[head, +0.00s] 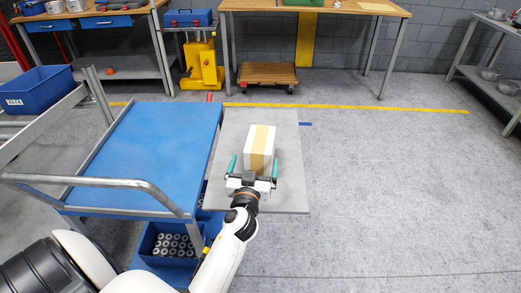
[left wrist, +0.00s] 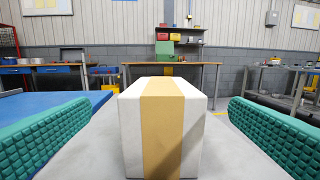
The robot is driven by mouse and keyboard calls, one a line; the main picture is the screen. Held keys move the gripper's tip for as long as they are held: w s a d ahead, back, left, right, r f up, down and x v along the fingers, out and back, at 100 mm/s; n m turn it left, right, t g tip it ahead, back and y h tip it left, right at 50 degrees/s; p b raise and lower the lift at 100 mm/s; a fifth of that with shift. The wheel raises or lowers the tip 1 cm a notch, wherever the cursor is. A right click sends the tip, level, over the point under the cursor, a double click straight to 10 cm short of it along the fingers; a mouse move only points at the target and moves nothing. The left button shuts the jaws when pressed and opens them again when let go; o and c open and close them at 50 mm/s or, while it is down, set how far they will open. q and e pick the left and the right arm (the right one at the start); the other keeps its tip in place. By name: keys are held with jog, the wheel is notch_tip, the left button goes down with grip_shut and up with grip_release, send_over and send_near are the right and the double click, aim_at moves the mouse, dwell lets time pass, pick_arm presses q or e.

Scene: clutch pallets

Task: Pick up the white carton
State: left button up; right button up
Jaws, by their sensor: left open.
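The white carton (head: 260,146) with a tan tape band stands upright on a grey board (head: 290,190). My left gripper (head: 254,168) is open at the carton's near side, its green padded fingers pointing forward. In the head view the left finger lies beside the carton's lower left and the right finger beside its right. In the left wrist view the carton (left wrist: 162,128) stands centred between the two fingers, with a gap on each side. My right gripper is not in view.
A blue-topped cart (head: 150,150) with a metal handle adjoins the board's left side. Blue bins with metal parts (head: 172,245) sit below it. A workbench (head: 315,8) and a low wooden dolly (head: 268,75) are behind. The floor to the right is clear.

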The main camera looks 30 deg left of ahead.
aim_at(260, 142)
pick_arm(q)
jog(key=x, duration=0.4)
jog(key=shift+w+a, duration=0.1)
jog(key=p+x, duration=0.1)
jog(key=x, duration=0.3)
jog(key=shift+w+r, duration=0.15)
jog(key=shift+w, duration=0.15)
jog(key=shift+w+a, duration=0.2)
jog(key=shift+w, duration=0.2)
jog(key=c, duration=1.1)
jog(key=shift+r, duration=0.1)
jog(key=shift+c, duration=0.7)
